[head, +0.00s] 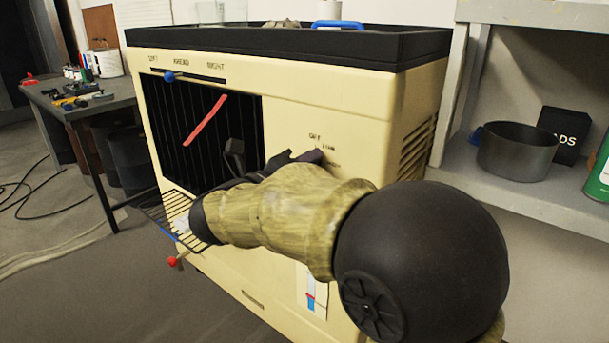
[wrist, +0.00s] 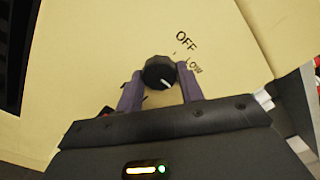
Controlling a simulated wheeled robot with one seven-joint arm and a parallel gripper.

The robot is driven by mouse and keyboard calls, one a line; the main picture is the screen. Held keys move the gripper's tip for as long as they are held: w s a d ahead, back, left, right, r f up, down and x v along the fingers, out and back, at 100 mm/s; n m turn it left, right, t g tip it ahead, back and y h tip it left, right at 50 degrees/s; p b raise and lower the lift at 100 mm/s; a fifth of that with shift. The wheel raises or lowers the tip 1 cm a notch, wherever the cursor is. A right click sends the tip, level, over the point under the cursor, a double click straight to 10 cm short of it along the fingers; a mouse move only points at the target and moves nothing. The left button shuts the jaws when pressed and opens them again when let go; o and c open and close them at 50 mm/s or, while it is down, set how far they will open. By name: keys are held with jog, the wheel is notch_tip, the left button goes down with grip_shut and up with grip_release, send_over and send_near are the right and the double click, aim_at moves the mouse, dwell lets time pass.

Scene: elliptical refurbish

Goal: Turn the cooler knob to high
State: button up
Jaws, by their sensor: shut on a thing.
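The cooler (head: 385,110) is a cream box with a black top rim and a dark vent on its front. Its black round knob (wrist: 157,70) shows in the wrist view, with a white pointer mark slanting to the lower right. The labels OFF (wrist: 186,41) and LOW (wrist: 195,66) are above and to the right of it. No high label can be read. My gripper (wrist: 160,80) is shut on the knob, one purple finger on each side. In the head view, my gripper (head: 305,157) reaches the front panel and hides the knob.
A wire shelf (head: 160,212) and a red-tipped lever (head: 173,262) stick out from the cooler's front. A grey workbench (head: 75,108) with tools stands at left. A shelf at right holds a dark pot (head: 516,155) and a black box (head: 563,135).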

jog(key=shift+f, duration=0.1)
dwell(0.3)
jog(key=o, duration=1)
jog(key=p+v, duration=0.4)
jog(key=v, duration=1.3)
jog(key=shift+s+a+p, duration=0.2)
jog(key=shift+p, duration=0.2)
